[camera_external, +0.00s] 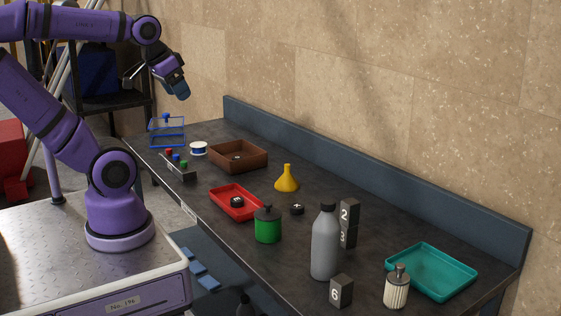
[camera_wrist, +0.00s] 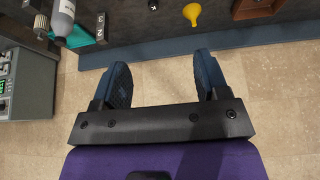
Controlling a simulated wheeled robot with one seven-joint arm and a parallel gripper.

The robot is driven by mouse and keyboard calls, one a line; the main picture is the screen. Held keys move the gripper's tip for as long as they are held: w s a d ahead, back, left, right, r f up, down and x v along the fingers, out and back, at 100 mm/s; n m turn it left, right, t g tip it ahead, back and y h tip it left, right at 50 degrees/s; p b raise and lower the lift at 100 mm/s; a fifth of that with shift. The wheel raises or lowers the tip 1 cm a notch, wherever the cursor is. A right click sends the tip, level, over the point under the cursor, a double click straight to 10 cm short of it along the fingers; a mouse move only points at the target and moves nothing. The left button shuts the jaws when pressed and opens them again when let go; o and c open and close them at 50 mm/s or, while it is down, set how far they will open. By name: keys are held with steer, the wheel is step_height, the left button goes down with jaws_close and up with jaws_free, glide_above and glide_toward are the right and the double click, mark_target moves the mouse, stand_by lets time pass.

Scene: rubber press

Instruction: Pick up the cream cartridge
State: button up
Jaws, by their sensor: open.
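The cream cartridge (camera_external: 397,288) is a ribbed cream cylinder with a dark grey top and knob. It stands upright near the front right end of the dark table (camera_external: 350,205), just left of the teal tray (camera_external: 466,284). My gripper (camera_external: 181,90) is raised above the far left end of the table, well away from the cartridge. In the wrist view its two blue fingers (camera_wrist: 162,68) are spread wide with nothing between them.
A grey bottle (camera_external: 325,245), numbered dark blocks (camera_external: 341,291) and a green cartridge (camera_external: 267,226) stand left of the cream one. A red tray (camera_external: 224,191), yellow funnel (camera_external: 287,181), brown box (camera_external: 260,159) and blue wire frame (camera_external: 167,144) are farther back. A wall borders the table.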

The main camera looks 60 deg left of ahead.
steer(key=o, duration=0.4)
steer(key=shift+c, duration=0.2)
